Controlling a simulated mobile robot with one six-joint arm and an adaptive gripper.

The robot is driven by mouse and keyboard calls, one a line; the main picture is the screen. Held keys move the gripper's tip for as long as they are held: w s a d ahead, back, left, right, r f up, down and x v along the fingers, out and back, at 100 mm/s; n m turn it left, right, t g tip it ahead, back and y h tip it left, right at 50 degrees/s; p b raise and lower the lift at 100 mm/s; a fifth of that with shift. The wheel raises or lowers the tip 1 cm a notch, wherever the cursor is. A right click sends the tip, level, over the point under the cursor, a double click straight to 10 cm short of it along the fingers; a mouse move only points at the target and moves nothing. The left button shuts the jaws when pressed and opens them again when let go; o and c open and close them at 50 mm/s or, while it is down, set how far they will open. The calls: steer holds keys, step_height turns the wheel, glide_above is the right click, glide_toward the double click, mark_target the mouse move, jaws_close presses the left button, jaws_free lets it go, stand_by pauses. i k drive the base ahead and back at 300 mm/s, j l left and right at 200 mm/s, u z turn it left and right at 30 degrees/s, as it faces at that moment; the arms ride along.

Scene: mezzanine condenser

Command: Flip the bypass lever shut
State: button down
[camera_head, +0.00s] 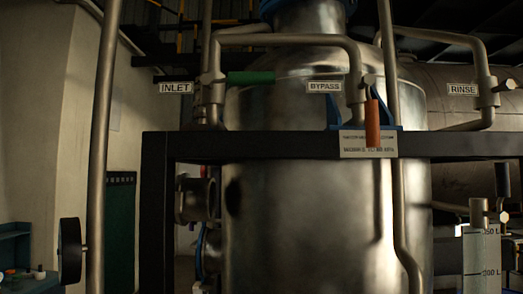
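The bypass lever (372,122) has an orange-red grip. It hangs straight down from the valve on a grey pipe, just right of the white BYPASS label (324,86). Its lower end overlaps a small printed plate (368,144) on the dark crossbar. The pipe bends at the top and runs down into the valve. My gripper is not in view.
A green lever (250,77) sticks out horizontally by the INLET label (176,88). A RINSE label (463,90) marks a pipe at right. A dark crossbar (260,146) spans in front of the big steel vessel (300,215). A black handwheel (70,250) stands lower left.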

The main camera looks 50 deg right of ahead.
mark_target(372, 120)
steer(key=z, duration=2.4)
